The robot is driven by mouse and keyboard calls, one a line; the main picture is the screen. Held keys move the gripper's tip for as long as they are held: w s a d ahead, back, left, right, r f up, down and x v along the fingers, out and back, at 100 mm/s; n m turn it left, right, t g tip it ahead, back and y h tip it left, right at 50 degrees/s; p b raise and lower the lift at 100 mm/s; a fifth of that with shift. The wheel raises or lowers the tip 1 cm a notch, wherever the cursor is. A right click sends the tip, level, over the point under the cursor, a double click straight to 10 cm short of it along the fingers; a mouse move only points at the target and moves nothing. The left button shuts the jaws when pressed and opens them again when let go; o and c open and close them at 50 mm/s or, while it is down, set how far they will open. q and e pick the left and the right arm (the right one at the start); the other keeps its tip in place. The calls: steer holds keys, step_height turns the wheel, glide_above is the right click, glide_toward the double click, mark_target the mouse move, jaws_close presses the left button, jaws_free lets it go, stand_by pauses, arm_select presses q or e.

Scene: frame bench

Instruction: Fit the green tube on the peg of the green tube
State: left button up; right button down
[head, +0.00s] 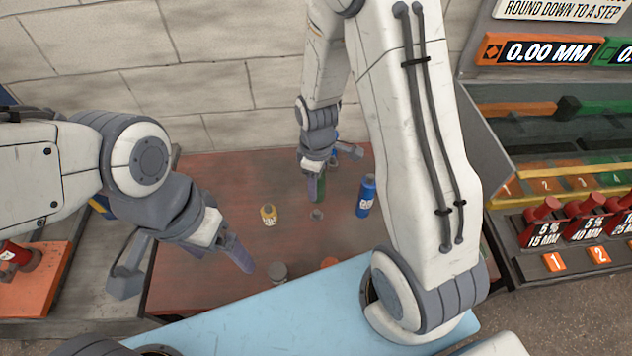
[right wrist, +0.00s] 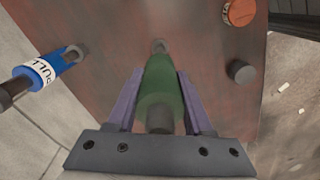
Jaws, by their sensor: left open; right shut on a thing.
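The green tube (head: 317,187) is held by my right gripper (head: 314,176) above the red-brown board, roughly upright. In the right wrist view the green tube (right wrist: 162,85) lies between the two purple fingers of my right gripper (right wrist: 160,100), its dark end towards the camera. A small grey peg (head: 317,214) stands on the board just below the tube in the head view. In the right wrist view this peg (right wrist: 159,46) shows just past the tube's far end. I cannot tell whether they touch. My left gripper (head: 240,257) is open and empty over the board's left part.
A short grey cylinder (head: 277,271) and an orange disc (head: 329,262) are nearer the front. A light blue panel (head: 270,325) crosses the foreground.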

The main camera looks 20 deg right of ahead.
steer(key=b, duration=0.4)
glide_above(317, 211)
steer(key=shift+f, duration=2.7)
steer(key=shift+f+b, duration=0.25)
steer(key=shift+b, duration=0.05)
steer(key=shift+p, duration=0.35)
steer(key=shift+f+b, duration=1.45)
steer(key=shift+f, duration=0.5)
steer(key=shift+c, duration=1.1)
jaws_free()
step_height(317, 211, up, 11)
steer(key=shift+f, duration=0.2)
